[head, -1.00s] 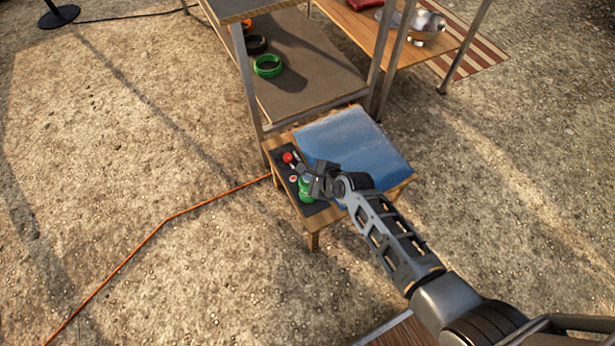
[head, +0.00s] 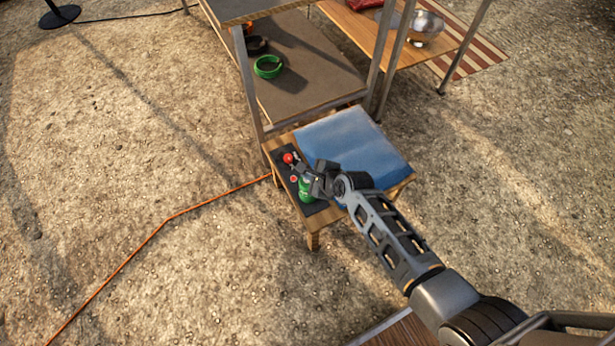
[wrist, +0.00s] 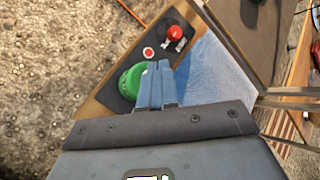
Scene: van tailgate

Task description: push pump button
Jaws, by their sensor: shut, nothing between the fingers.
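A dark control panel (head: 313,208) lies along the left side of a small wooden table. On it are a red ball knob (head: 288,158), a small red button with a pale rim (head: 293,179) and a large green domed button (head: 305,193). In the wrist view the green button (wrist: 130,82) is just left of my gripper (wrist: 154,66); the small red button (wrist: 148,52) and red knob (wrist: 175,33) are beyond the fingertips. My gripper (head: 299,170) is shut and empty over the panel. Contact cannot be told. Which control works the pump is not readable.
A blue sheet or pad (head: 352,143) covers most of the tabletop right of the panel. A metal-legged shelf (head: 310,80) with a green ring (head: 268,66) stands directly behind. An orange cable (head: 165,220) runs over the gravel to the table.

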